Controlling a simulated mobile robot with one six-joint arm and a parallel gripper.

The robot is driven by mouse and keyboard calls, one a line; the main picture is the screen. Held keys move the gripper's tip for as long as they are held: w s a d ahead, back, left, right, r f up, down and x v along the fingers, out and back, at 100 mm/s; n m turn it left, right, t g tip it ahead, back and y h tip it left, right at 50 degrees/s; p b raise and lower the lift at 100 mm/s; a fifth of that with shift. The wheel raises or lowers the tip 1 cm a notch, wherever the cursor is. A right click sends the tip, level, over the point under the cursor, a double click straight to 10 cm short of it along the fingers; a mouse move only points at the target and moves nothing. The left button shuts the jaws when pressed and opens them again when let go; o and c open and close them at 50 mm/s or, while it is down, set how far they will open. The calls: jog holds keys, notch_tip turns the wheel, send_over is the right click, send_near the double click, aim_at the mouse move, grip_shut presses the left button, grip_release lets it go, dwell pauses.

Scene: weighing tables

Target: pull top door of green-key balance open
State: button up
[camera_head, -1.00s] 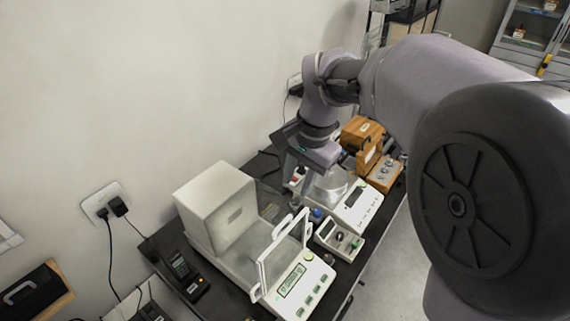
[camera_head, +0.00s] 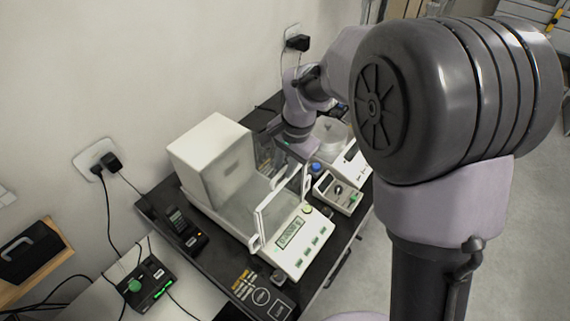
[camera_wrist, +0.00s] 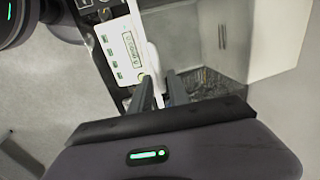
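The green-key balance (camera_head: 302,243) is white, with a lit display and several green keys on its front panel. It also shows in the wrist view (camera_wrist: 122,50). Behind the panel is a glass chamber with white-framed doors (camera_head: 262,222), and a tall white housing (camera_head: 212,160) stands at its back. My gripper (camera_head: 278,158) is at the chamber's far side, partly hidden by my wrist. In the wrist view its two dark fingers (camera_wrist: 160,78) are apart, with part of a white door frame or handle between or just beyond them. Contact cannot be told.
A small meter (camera_head: 338,193) stands right of the balance, with another balance (camera_head: 350,160) behind it. A black handset (camera_head: 184,229) is at the left. A green-button box (camera_head: 146,284) sits front left. The wall is close behind the table.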

grip_shut()
dwell(1.0)
jog(key=p, duration=0.6)
send_over(237, 151)
jog(key=shift+o, duration=1.9)
grip_release()
jog(key=shift+r, duration=0.15)
